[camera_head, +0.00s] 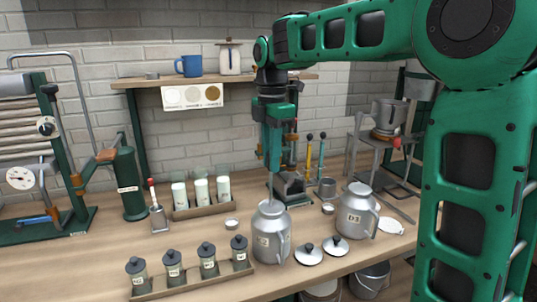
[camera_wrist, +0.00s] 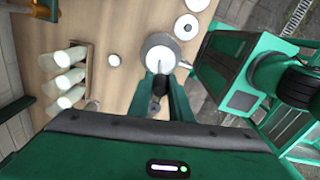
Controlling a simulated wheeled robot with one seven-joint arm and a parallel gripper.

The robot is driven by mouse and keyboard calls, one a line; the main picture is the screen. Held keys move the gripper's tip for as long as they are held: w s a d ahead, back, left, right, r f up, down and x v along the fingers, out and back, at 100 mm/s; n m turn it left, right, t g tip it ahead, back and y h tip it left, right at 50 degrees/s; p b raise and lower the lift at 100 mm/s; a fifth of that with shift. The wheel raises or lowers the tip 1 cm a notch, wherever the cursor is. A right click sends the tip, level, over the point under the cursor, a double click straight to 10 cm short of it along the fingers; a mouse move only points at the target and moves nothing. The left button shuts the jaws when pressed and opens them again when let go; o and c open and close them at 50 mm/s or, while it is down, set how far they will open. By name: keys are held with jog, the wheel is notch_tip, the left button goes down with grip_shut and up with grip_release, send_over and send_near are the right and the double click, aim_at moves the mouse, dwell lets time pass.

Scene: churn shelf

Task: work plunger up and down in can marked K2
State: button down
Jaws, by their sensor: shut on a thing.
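A grey metal can (camera_head: 271,235) with a small label, too small to read surely, stands upright on the bench. A second metal can (camera_head: 357,212) with a handle and a label stands to its right. My gripper (camera_head: 272,168) points down above the left can, shut on the top of the plunger. The plunger's thin rod (camera_head: 271,185) runs down into that can's mouth; its lower end is hidden. In the wrist view, the fingers (camera_wrist: 160,88) close around the plunger's dark handle, with the can (camera_wrist: 160,52) just beyond.
Two round lids (camera_head: 308,251) with black knobs lie right of the left can. A tray of small dark-lidded jars (camera_head: 207,261) stands in front left. A rack of white bottles (camera_head: 201,191) stands behind. A shelf (camera_head: 150,80) holds a blue mug (camera_head: 189,66).

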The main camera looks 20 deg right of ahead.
aim_at(271, 175)
jog(key=shift+f, duration=2.65)
jog(key=shift+r, duration=3.55)
jog(key=shift+f, duration=0.1)
jog(key=shift+f, duration=3.45)
jog(key=shift+r, duration=0.1)
